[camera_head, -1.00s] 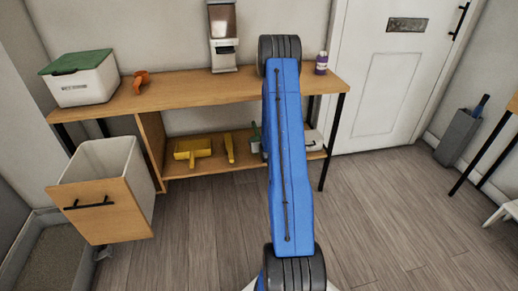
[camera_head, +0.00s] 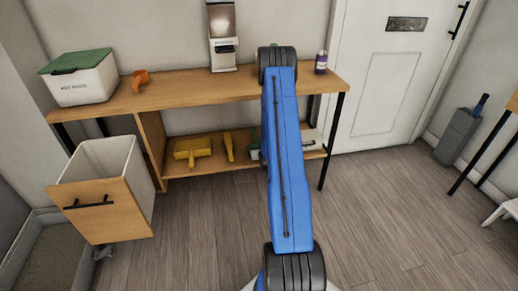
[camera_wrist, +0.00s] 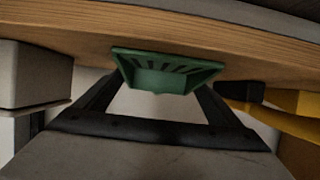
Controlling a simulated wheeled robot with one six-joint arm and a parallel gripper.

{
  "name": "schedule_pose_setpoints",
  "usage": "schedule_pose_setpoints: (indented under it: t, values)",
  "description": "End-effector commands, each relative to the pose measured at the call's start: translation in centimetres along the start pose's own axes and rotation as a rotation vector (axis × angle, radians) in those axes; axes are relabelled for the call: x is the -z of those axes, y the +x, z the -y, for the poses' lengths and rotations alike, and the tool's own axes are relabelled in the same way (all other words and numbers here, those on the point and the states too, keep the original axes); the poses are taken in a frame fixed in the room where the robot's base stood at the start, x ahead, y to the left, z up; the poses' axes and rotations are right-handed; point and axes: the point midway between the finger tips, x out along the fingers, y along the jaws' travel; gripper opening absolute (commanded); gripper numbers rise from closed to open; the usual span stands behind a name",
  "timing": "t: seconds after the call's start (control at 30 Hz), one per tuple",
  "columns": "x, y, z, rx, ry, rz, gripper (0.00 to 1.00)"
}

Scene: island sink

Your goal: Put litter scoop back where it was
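The litter scoop is green with a slotted pan (camera_wrist: 168,75). In the wrist view it is at the upper middle, against the wooden shelf. In the head view a small green part of it shows just left of my blue arm (camera_head: 254,146), at the lower shelf. My gripper (camera_wrist: 158,103) shows in the wrist view as dark bars on both sides below the scoop. The scoop covers their ends, so its grip on the scoop is unclear. The scoop's handle is not clearly visible.
The lower shelf (camera_head: 220,163) also bears a yellow dustpan (camera_head: 192,149), a yellow brush (camera_head: 228,147) and a white box (camera_head: 312,140). Above are a green-lidded bin (camera_head: 80,82), an orange item (camera_head: 140,79), a dispenser (camera_head: 222,40) and a purple bottle (camera_head: 321,63). An open drawer bin (camera_head: 105,205) stands left.

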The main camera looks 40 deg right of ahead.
Motion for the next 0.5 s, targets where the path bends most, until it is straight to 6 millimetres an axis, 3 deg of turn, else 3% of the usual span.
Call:
schedule_pose_setpoints:
  t: [0.37, 0.5]
  values:
    - [0.2, -0.1, 0.0, 0.000, 0.000, -0.001, 0.94]
    - [0.2, -1.5, 0.0, 0.000, 0.000, 0.000, 0.94]
